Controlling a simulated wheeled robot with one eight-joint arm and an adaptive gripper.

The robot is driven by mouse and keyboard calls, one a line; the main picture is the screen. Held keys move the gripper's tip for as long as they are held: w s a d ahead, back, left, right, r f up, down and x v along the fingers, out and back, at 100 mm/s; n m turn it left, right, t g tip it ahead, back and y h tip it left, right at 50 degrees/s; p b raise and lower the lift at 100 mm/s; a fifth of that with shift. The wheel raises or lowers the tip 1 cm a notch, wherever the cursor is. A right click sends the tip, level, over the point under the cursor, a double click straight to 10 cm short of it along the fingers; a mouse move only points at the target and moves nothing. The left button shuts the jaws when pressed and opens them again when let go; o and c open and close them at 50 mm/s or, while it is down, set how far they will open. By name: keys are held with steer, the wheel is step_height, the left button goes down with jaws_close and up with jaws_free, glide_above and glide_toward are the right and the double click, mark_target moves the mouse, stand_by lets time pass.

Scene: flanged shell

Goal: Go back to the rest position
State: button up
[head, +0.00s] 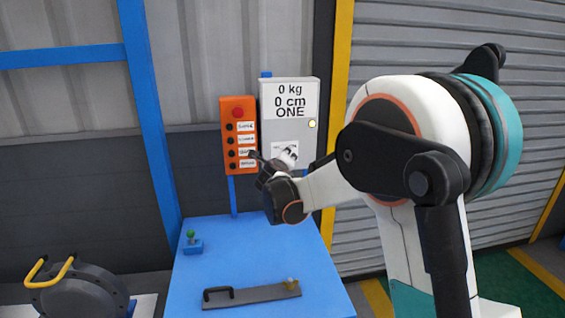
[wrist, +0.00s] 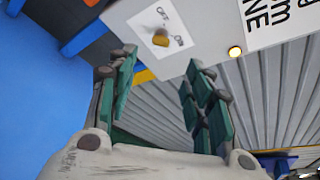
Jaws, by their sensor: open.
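My gripper (head: 266,163) is in front of the lower part of the grey box in the head view, at the end of my bent arm. In the wrist view my gripper (wrist: 160,59) shows two green fingers spread apart with nothing between them. The grey box (head: 268,128) carries a display reading 0 kg, 0 cm, ONE. Its yellow-brown knob (wrist: 160,38) on a white OFF/ON label shows just beyond the fingertips, apart from them. A lamp (wrist: 235,52) on the box glows yellow.
An orange button panel (head: 238,110) stands left of the box. A dark flanged shell (head: 80,295) with yellow handles sits at lower left.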

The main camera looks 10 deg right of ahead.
steer(key=s+a+r+n+t+y, duration=0.1)
steer(key=s+r+n+t+y, duration=0.1)
steer(key=s+r+n, duration=0.4)
steer(key=s+a+r+n+t+y, duration=0.1)
steer(key=s+r+n+t, duration=0.15)
steer(key=r, duration=0.55)
steer(key=s+a+r+n+g+y+b, duration=0.15)
steer(key=s+a+n+y, duration=0.3)
steer(key=s+n, duration=0.6)
steer(key=s+d+f+n+g+h, duration=0.1)
steer(key=s+d+f+n+g, duration=0.2)
steer(key=s+f, duration=0.4)
steer(key=s+d+f+n+g+h, duration=0.1)
steer(key=s+d+f+n+g, duration=0.2)
steer(key=s+f, duration=0.4)
steer(key=s+d+f+n+g+h+b, duration=0.1)
steer(key=s+d+f+n+g, duration=0.3)
steer(key=s, duration=1.2)
step_height(320, 180, down, 4)
steer(key=shift+d+n, duration=0.2)
steer(key=shift+n, duration=0.2)
